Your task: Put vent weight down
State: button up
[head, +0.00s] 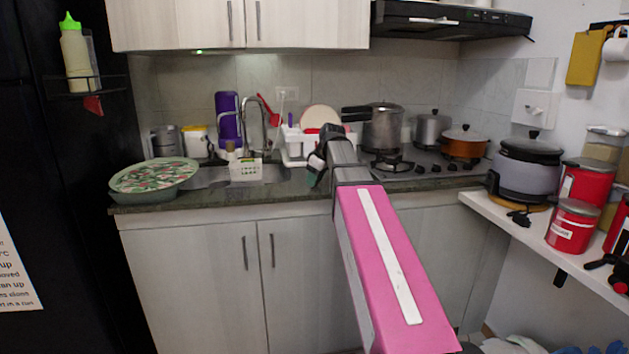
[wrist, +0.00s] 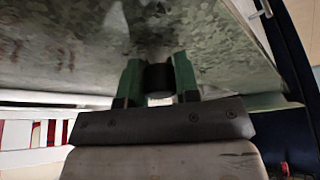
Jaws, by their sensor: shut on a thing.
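My gripper (wrist: 158,82) has two green fingers, shut on a small dark cylinder, the vent weight (wrist: 159,77), in the wrist view. The weight sits between the fingertips, close to a speckled grey-green countertop surface (wrist: 70,45). I cannot tell whether it touches that surface. In the head view my gripper (head: 317,172) is low over the counter's front part, between the sink and the stove; the weight cannot be made out there. A steel pressure cooker (head: 382,130) with a black handle stands on the stove, right of and behind my gripper.
A white dish rack (head: 296,148) stands behind my gripper, with the sink (head: 207,178) to the left. Another steel pot (head: 431,130) and an orange pan (head: 463,145) are on the right.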

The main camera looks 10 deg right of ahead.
jog(key=shift+s+f, duration=0.1)
jog(key=shift+f, duration=0.45)
jog(key=shift+s+f, duration=0.15)
jog(key=shift+f, duration=0.15)
jog(key=o, duration=0.8)
jog(key=shift+s, duration=0.1)
jog(key=shift+r, duration=0.4)
jog(key=shift+o, duration=0.6)
jog(key=v, duration=1.2)
jog(key=shift+w+r, duration=0.3)
